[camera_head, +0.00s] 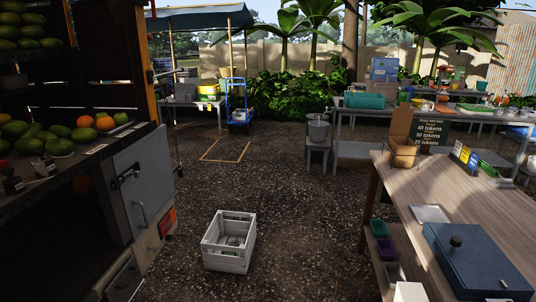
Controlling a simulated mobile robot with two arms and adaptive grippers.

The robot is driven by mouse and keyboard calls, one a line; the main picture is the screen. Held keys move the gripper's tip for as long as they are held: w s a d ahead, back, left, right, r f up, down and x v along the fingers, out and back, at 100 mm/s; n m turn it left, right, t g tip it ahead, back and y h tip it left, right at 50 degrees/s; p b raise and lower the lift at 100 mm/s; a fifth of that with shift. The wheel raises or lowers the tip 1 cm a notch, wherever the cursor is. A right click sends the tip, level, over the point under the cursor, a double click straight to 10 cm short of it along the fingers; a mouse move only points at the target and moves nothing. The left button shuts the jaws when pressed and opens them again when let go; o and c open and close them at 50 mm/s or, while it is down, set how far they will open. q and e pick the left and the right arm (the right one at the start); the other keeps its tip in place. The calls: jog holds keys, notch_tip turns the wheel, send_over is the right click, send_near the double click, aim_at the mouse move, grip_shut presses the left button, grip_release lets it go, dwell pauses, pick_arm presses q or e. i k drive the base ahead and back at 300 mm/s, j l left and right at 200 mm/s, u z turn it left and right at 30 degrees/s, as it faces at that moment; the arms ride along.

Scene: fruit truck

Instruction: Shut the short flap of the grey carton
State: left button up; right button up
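No carton that I can clearly make out as grey, with a short flap, shows in the head view. A blue-grey box (384,68) stands on the far table at the back; it is too small to tell whether it has flaps. A tan box (404,156) with a tall upright back stands on the near wooden table at the right. Neither of my grippers is in view.
A white slatted crate (214,259) sits on the gravel in the middle. The fruit truck (130,190) fills the left side. The wooden table (460,205) at right bears a blue case (478,262). Open gravel lies around the crate.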

aim_at(176, 85)
jog(key=i, duration=2.1)
jog(key=i+z, duration=0.1)
jog(key=i, duration=2)
jog(key=i+u, duration=0.15)
jog(key=i, duration=0.55)
jog(key=i+l+u, duration=0.1)
jog(key=i, duration=0.6)
jog(key=i+l+u, duration=0.15)
jog(key=i, duration=0.55)
jog(key=i+j+u, duration=0.35)
jog(key=i, duration=0.45)
jog(key=i+u, duration=0.4)
jog(key=i, duration=0.45)
jog(key=i+l+u, duration=0.2)
jog(key=i+u, duration=0.15)
jog(key=i, duration=0.45)
